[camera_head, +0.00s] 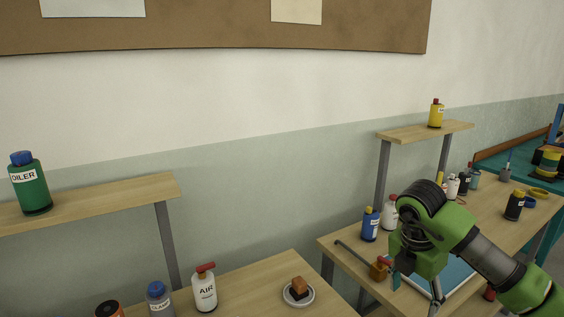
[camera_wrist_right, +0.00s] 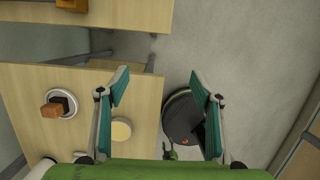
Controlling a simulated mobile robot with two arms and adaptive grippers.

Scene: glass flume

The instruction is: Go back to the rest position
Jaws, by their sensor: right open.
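My right gripper (camera_head: 416,290) is at the lower right of the head view, over the right-hand table, with its green arm coming in from the right. In the right wrist view its two teal-padded fingers (camera_wrist_right: 160,87) stand wide apart with nothing between them. The finger ends look partly over a wooden table edge and partly over the grey floor. My left gripper is in neither view.
The left table holds a white AIR bottle (camera_head: 205,291) and a small dish (camera_head: 311,297) with a brown-and-black block. A blue bottle (camera_head: 370,224) and a hooked tool (camera_head: 355,254) are near my right gripper. A green OILER bottle (camera_head: 31,186) stands on the left shelf.

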